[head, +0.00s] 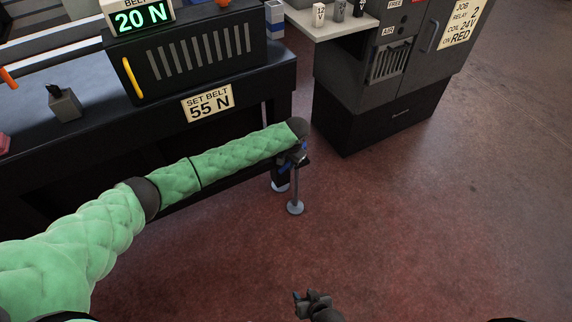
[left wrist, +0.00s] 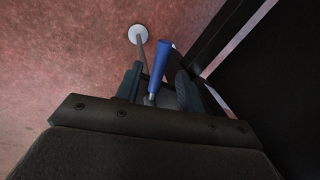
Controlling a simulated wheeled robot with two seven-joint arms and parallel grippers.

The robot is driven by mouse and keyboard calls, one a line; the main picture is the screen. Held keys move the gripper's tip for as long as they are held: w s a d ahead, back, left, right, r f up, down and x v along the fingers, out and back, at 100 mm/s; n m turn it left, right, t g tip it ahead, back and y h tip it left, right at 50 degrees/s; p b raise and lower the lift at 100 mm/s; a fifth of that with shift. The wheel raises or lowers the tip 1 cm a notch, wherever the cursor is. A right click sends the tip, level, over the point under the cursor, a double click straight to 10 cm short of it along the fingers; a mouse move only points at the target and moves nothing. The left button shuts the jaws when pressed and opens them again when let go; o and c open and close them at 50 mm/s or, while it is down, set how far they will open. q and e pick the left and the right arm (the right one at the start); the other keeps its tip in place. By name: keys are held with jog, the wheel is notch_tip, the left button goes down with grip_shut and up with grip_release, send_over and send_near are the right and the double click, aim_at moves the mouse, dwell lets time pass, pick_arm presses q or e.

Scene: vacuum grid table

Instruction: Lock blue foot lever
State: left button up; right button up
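The blue foot lever (left wrist: 160,65) shows in the left wrist view as a blue handle on a metal stem, pointing up and slightly right in the picture. My left gripper (left wrist: 158,85) is open, with one finger on each side of the lever and a visible gap at least on the left. In the head view my left gripper (head: 300,152) is at the table's right end, above a round metal foot (head: 295,208); it hides most of the lever there. The foot also shows in the left wrist view (left wrist: 138,34). My right gripper (head: 312,299) is low over the floor, apparently empty; its finger opening is unclear.
The dark table (head: 225,135) carries a black belt unit (head: 190,55) reading 20 N and a sign (head: 207,102) reading SET BELT 55 N. A dark cabinet (head: 365,95) stands at the right. The red-brown floor (head: 430,220) is clear in front.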

aim_at(289, 164)
pick_arm(q)
jog(key=shift+w+a+f, duration=0.1)
jog(key=shift+f, duration=0.55)
jog(key=shift+w+a+f, duration=0.1)
jog(key=shift+f, duration=0.5)
jog(key=shift+c, duration=0.5)
grip_shut()
pick_arm(e)
jog(key=shift+f, duration=0.1)
